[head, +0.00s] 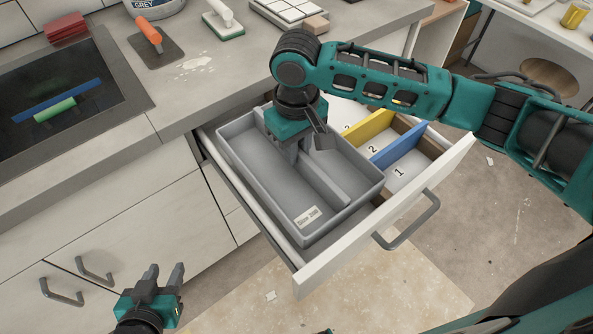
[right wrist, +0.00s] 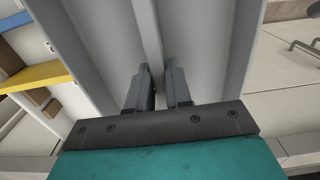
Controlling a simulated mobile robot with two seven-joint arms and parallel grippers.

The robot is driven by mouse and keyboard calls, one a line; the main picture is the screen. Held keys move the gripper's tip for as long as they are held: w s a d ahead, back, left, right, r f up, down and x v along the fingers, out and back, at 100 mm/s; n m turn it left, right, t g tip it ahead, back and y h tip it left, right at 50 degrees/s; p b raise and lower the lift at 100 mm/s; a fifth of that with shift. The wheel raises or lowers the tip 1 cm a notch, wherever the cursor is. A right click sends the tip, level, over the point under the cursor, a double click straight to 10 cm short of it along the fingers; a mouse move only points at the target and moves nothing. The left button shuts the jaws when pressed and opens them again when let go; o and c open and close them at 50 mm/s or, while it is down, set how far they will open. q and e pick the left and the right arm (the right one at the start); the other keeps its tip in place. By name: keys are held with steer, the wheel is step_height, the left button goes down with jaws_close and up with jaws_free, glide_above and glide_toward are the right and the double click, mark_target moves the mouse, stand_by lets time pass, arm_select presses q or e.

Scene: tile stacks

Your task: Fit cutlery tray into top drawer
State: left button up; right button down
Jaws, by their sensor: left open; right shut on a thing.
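The grey cutlery tray (head: 259,178) sits in the left part of the open top drawer (head: 330,270) in the head view. Its far end lies toward the cabinet, and I cannot tell whether it rests fully on the drawer floor. My right gripper (head: 303,152) reaches down into the tray and is shut on its middle divider. The right wrist view shows the fingers (right wrist: 160,85) on either side of the divider (right wrist: 149,35). My left gripper (head: 165,281) is open and empty, low in front of the cabinet at the lower left.
Beside the tray, the drawer has numbered compartments with a yellow divider (head: 367,126) and a blue divider (head: 398,146). The counter holds a trowel (head: 151,35), a float (head: 221,20), tiles (head: 290,10) and a dark hob (head: 55,95). The drawer handle (head: 412,222) sticks out in front.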

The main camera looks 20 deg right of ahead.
mark_target(297, 170)
step_height(297, 170, down, 6)
steer(key=shift+f+b, duration=0.1)
steer(key=shift+b, duration=0.4)
steer(key=shift+f, duration=0.4)
steer(key=c, duration=1)
jaws_free()
steer(key=shift+f, duration=0.1)
steer(key=shift+c, duration=0.2)
step_height(297, 170, up, 12)
steer(key=shift+r+p, duration=0.15)
steer(key=shift+p, duration=0.95)
steer(key=shift+s, duration=0.1)
